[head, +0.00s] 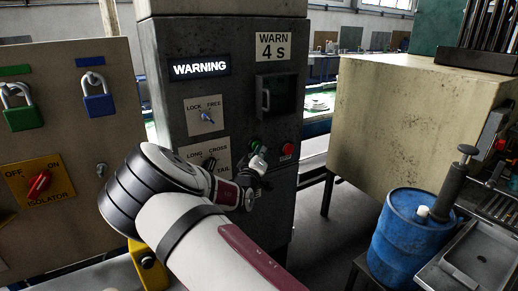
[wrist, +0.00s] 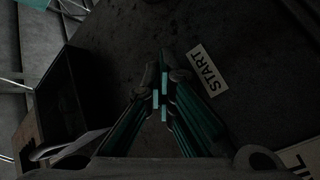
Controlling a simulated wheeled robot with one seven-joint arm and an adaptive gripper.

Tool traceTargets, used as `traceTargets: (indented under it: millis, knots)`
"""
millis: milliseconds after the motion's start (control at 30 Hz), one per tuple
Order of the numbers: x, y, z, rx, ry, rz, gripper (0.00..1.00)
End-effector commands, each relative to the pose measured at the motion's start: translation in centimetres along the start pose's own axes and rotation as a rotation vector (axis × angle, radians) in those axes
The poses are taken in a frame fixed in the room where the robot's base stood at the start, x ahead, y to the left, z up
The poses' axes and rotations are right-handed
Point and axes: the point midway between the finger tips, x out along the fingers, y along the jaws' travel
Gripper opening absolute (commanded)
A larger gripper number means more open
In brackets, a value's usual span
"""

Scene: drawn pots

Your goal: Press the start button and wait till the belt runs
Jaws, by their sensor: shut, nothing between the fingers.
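The dark grey control cabinet (head: 240,95) stands at the centre of the head view with a lit WARNING sign (head: 201,69). My gripper (head: 261,152) is shut and empty, its tips at the lower front of the cabinet. A green button (head: 254,143) shows partly behind the fingertips; I cannot tell whether they touch it. In the wrist view the closed fingertips (wrist: 161,98) are left of a tilted START label (wrist: 208,70), and the button is hidden there. No running belt can be made out.
A red button (head: 288,149) is just right of my gripper. A lock/free switch (head: 207,115) and a WARN 4 S plate (head: 274,47) are above. A padlocked panel with a red isolator (head: 39,185) is at left, a blue drum (head: 405,240) at right.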

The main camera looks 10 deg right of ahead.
Motion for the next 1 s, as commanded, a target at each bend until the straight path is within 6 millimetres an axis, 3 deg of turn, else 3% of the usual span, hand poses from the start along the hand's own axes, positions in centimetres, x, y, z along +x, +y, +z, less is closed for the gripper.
traceTargets:
  millis: [1000]
  knots:
    - [0.73,-0.55,-0.74,0.001,0.005,-0.002,0.00]
